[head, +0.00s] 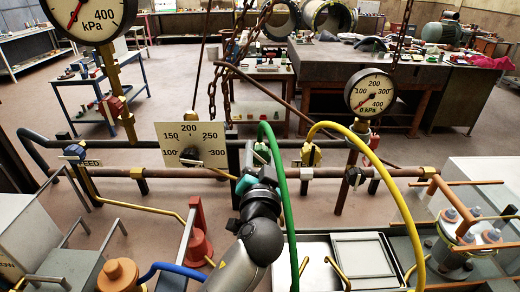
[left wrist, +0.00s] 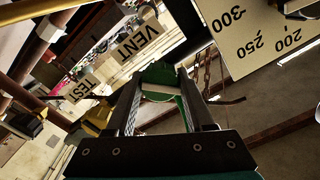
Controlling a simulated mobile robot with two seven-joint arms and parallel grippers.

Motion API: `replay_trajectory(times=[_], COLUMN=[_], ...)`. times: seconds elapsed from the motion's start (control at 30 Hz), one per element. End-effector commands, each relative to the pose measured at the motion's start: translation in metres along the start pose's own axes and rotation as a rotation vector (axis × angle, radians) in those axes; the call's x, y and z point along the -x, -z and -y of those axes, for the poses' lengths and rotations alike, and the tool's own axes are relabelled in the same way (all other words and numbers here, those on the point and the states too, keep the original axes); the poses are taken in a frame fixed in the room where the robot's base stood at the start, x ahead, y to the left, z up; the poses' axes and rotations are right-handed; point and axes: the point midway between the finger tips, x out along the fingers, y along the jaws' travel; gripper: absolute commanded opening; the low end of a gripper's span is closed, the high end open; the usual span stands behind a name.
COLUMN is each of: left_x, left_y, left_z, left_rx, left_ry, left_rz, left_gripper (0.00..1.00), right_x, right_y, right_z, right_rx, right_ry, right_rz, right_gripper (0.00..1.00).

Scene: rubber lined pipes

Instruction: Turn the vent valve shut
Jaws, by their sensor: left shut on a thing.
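My left gripper (head: 262,156) reaches up from the bottom middle to the pipe run in the head view. In the left wrist view its two dark fingers (left wrist: 166,98) are shut on a green piece (left wrist: 162,76) at their tips, which looks like the vent valve's handle. A tag reading VENT (left wrist: 134,42) is close by the fingertips. The valve body is mostly hidden by my gripper, and I cannot tell how far the handle is turned. My right gripper is in neither view.
A green hose (head: 285,185) arches close beside my left gripper, and a yellow hose (head: 390,180) arches farther right. A scale plate (head: 220,137) stands just left of the gripper. A TEST tag (left wrist: 78,86) and a round gauge (head: 370,93) are near the pipes.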

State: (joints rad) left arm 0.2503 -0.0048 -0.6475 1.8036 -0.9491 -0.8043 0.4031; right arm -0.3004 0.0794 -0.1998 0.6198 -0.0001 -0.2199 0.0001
Motion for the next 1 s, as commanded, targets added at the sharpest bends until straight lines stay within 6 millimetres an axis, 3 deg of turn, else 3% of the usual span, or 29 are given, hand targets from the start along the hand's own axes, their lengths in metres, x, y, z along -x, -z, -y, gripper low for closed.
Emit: replay_trajectory(times=[0.6, 1.0], left_x=[0.000, 0.000], left_y=[0.002, 0.001], left_z=[0.001, -0.001], left_rx=[-0.555, -0.746], left_ry=[0.001, 0.001], left_rz=[0.000, -0.003], left_gripper=[0.00, 0.00], right_x=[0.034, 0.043], right_y=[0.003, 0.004], right_z=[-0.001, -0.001], right_rx=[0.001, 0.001], right_ry=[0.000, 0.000], right_rz=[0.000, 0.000], right_gripper=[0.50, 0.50])
